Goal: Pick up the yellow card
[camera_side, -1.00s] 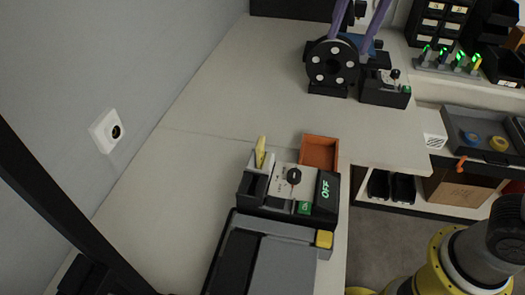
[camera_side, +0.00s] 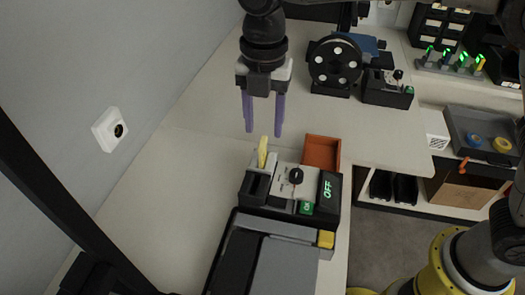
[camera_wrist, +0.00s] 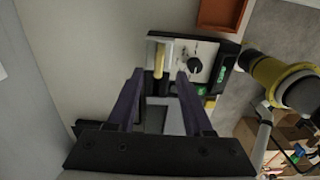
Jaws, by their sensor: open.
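The yellow card (camera_side: 262,152) stands upright in a slot at the upper left of a dark control box (camera_side: 256,184). It also shows in the wrist view (camera_wrist: 159,60), seen nearly edge-on. My gripper (camera_side: 263,131) is open and empty, with its purple fingers pointing down above the card. In the wrist view my gripper (camera_wrist: 160,75) has the card between and slightly beyond its two fingertips. The fingers do not appear to touch the card.
An orange tray (camera_side: 322,153) lies right behind the box. The box has a black knob (camera_side: 296,175) and a green "OFF" display (camera_side: 327,188). A black reel (camera_side: 335,63) stands farther back. The bench left of the box is clear.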

